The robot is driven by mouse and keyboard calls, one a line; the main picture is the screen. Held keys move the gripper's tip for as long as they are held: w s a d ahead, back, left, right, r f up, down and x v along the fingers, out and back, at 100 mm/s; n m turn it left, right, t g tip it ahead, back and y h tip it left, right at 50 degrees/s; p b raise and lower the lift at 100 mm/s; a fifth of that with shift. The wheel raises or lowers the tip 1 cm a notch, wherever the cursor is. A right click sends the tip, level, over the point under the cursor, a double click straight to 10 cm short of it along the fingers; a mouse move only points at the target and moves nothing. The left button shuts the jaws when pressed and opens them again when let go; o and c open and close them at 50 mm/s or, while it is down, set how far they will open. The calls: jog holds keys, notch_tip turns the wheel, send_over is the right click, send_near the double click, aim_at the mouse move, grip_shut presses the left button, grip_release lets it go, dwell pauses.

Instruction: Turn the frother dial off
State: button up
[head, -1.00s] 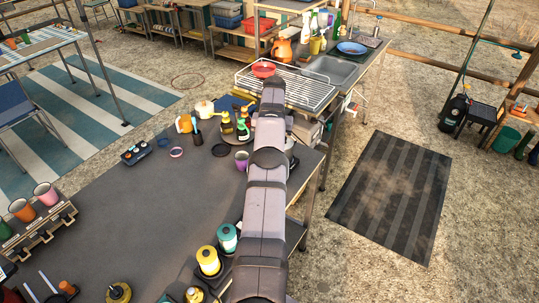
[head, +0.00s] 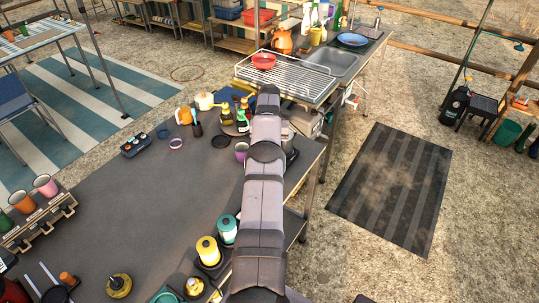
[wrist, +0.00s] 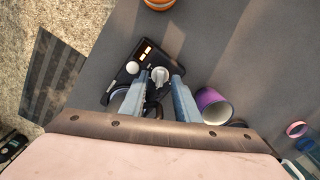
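In the wrist view a black device (wrist: 125,85) lies on the dark counter below my gripper. It has a pale round dial (wrist: 160,75), a white round knob (wrist: 132,68) and small orange-lit marks. My gripper (wrist: 160,82) is open, its two blue-grey fingers apart on either side of the pale dial. I cannot tell whether they touch it. Which way the dial is set is too small to read. In the head view my arm covers the gripper and most of the device.
An orange striped object (wrist: 158,4) is at the wrist view's top edge. Bottles (head: 242,118) and a wire rack (head: 292,76) stand beyond. The counter's middle is clear.

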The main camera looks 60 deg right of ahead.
jog(key=shift+f, duration=0.3)
grip_shut()
jog(key=shift+n+b, duration=0.3)
jog(key=shift+n, duration=0.1)
jog(key=shift+n+b, duration=0.3)
jog(key=shift+n, duration=0.2)
jog(key=n, duration=1)
jog(key=shift+n, duration=0.3)
